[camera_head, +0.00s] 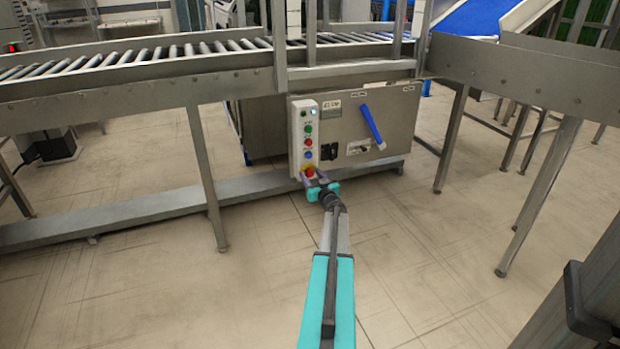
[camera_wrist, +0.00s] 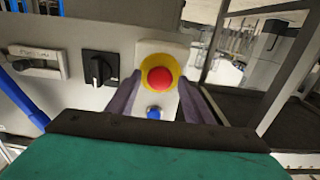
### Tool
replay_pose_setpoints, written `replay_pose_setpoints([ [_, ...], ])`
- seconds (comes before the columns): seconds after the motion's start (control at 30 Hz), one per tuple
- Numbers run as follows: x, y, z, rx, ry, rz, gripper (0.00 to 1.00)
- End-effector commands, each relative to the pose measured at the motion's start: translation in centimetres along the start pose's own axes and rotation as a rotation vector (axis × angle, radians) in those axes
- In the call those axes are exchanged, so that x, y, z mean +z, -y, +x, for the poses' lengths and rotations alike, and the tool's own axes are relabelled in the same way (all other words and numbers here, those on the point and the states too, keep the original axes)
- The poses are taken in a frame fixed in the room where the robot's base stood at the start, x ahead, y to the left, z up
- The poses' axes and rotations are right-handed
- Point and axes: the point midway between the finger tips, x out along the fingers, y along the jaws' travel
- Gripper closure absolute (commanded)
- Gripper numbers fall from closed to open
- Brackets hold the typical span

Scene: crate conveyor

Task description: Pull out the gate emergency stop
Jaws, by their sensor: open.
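The gate emergency stop (camera_wrist: 160,79) is a red round button on a yellow ring, at the end of a pale button strip. In the head view the emergency stop (camera_head: 309,172) is at the bottom of the strip on the metal control box (camera_head: 352,112). My gripper (camera_head: 313,180) is in front of it. In the wrist view my gripper (camera_wrist: 160,88) is open, with one finger on each side of the button. I cannot tell whether the fingers touch it.
A blue button (camera_wrist: 154,113) shows between the fingers in the wrist view. A black rotary switch (camera_wrist: 101,69) and a blue lever (camera_head: 372,126) are on the same box. The roller conveyor (camera_head: 130,62) runs above, and its legs stand at both sides. The floor in front is clear.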

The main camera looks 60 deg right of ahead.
Motion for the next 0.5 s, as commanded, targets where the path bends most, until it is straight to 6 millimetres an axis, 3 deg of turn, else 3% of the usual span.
replay_pose_setpoints([
  [0.1, -0.01, 0.0, -0.02, 0.0, 0.0, 0.0, 0.57],
  [0.37, -0.01, 0.03, -0.02, -0.001, 0.0, 0.0, 1.0],
  [0.5, -0.03, 0.05, -0.03, -0.001, 0.0, 0.0, 1.0],
])
